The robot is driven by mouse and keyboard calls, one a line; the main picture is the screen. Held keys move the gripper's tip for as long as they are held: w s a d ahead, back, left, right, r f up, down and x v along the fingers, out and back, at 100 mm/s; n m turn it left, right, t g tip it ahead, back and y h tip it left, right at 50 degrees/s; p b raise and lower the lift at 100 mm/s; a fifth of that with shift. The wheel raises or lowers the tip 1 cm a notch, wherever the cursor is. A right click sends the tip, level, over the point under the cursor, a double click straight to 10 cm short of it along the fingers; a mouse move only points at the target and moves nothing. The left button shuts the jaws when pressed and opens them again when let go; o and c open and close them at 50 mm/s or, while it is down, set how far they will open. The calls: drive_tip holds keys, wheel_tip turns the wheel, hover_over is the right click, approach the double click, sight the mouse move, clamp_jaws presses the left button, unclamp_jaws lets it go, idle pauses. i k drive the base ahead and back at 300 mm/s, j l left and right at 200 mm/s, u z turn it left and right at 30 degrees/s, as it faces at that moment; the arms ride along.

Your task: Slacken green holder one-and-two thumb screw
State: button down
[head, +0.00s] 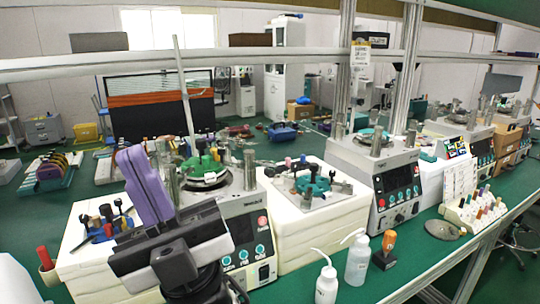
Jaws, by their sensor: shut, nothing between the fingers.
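A green holder (203,165) sits on the round plate of the lapping machine (240,228) left of centre. Small knobs show on top of it, but they are too small to tell which is the one-and-two thumb screw. My gripper (131,156) has purple fingers closed together on a black body, with nothing between them. It points up and away, left of the green holder and apart from it in the picture. My gripper and wrist hide the machine's front left side. A teal holder (312,186) lies on a white box to the right.
A white box (95,265) with coloured-top tools stands left, beside a red-handled tool (44,257). Metal posts (250,170) and a slanted rod (184,90) rise around the plate. White bottles (357,260) and an orange-handled stamp (386,248) stand at the front right.

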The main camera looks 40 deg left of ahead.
sight(221, 151)
drive_tip(key=k+u, duration=0.2)
drive_tip(key=u, duration=0.2)
drive_tip(key=k+j+u, duration=0.1)
drive_tip(key=u, duration=0.3)
drive_tip(key=k+j+u, duration=0.2)
drive_tip(key=u, duration=0.15)
